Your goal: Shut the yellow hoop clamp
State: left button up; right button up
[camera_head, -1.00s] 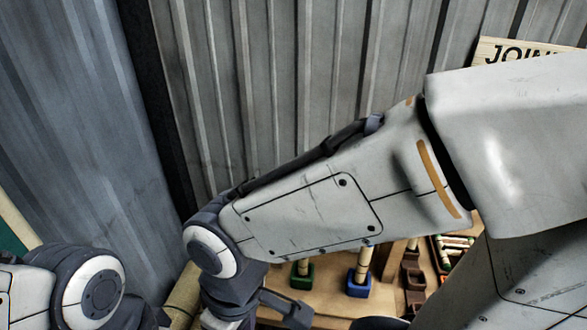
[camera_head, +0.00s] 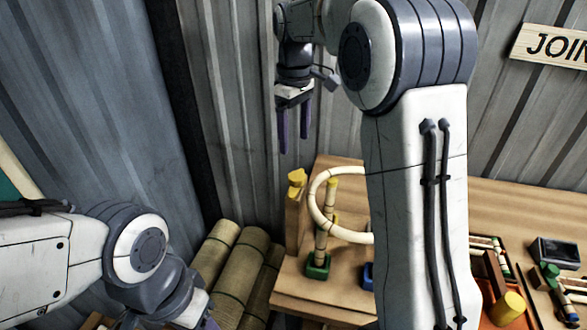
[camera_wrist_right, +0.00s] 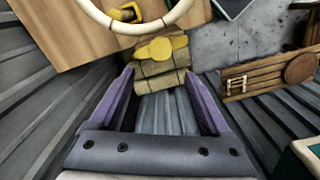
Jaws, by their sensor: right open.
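A yellow clamp piece (camera_head: 297,178) sits on top of a wooden post at the table's left edge. It also shows in the right wrist view (camera_wrist_right: 160,48), beyond the fingertips. I cannot tell whether it is open or shut. A pale hoop (camera_head: 317,205) stands beside the post, its right part hidden behind my right arm; the hoop also shows in the wrist view (camera_wrist_right: 150,28). My right gripper (camera_head: 293,143) is open and empty, fingers pointing down, above the post and apart from it. My left gripper (camera_head: 207,321) is mostly cut off at the bottom edge.
A green-based stake (camera_head: 318,264) stands by the hoop, with a blue base (camera_head: 367,276) to its right. Rolled mats (camera_head: 238,265) lie left of the wooden table (camera_head: 500,205). An orange tray (camera_head: 489,300) is at right. A corrugated wall (camera_head: 235,100) stands behind.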

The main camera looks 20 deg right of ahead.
aim_at(294, 175)
notch_tip(294, 175, down, 10)
jog(key=shift+f+p, duration=0.1)
jog(key=shift+p, duration=0.55)
jog(key=shift+c, duration=0.3)
grip_shut()
